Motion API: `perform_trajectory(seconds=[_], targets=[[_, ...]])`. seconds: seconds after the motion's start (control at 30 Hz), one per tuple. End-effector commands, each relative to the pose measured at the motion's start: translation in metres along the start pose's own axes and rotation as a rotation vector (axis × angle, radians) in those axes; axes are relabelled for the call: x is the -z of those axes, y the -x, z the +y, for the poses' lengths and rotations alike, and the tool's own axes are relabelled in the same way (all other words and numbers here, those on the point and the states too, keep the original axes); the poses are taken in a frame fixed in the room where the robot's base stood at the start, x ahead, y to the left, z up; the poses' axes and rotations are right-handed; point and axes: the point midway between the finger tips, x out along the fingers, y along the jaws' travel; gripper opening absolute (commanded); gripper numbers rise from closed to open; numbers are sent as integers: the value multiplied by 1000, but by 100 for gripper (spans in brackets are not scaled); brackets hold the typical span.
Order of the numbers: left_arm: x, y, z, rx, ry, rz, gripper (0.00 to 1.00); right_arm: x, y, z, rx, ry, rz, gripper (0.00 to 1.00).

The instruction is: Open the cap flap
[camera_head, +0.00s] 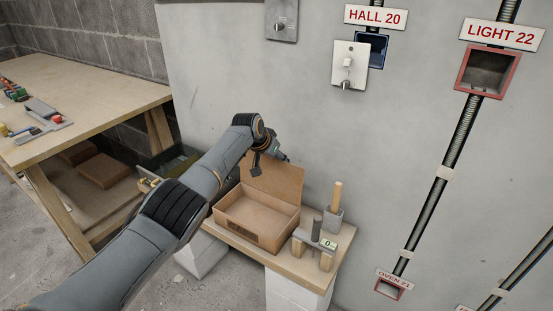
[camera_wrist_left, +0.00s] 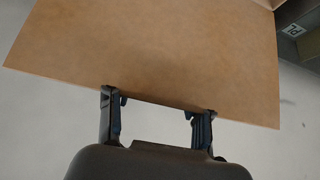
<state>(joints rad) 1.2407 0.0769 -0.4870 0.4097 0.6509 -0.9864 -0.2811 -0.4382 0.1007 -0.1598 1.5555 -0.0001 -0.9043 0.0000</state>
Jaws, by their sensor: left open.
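The brown cardboard box (camera_head: 247,224) stands on a small wooden bench against the grey wall. Its cap flap (camera_head: 280,184) stands up at the back of the box, leaning towards the wall, and the box's inside shows. My left gripper (camera_head: 268,162) is at the flap's upper edge. In the left wrist view the flap (camera_wrist_left: 160,55) fills the upper part as a flat brown panel. The fingers of the left gripper (camera_wrist_left: 159,106) are spread apart at the panel's near edge, with nothing pinched between them. I cannot tell if they touch it. My right gripper does not show.
Beside the box stand a holder with a wooden handle (camera_head: 336,196) and a small wooden stand (camera_head: 314,246). A wooden table (camera_head: 100,100) with tools is at left. Conduit and boxes are on the wall, including a hanging switch plate (camera_head: 347,72).

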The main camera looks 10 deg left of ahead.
Motion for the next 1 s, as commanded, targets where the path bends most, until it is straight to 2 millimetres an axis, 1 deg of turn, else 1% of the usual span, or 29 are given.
perform_trajectory(seconds=[0.2,0.37,0.57,0.77,0.97,1.0], targets=[[-1,0,-2,2,1,-2,51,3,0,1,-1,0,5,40],[0,1,-2,2,1,-1,51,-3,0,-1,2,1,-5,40],[1,12,-2,0,0,2,51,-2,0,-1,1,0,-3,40],[-1,33,-2,3,-1,2,51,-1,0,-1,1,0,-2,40],[0,65,-1,4,-2,3,51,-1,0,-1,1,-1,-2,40],[1,72,-2,3,-1,4,51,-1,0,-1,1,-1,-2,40]])
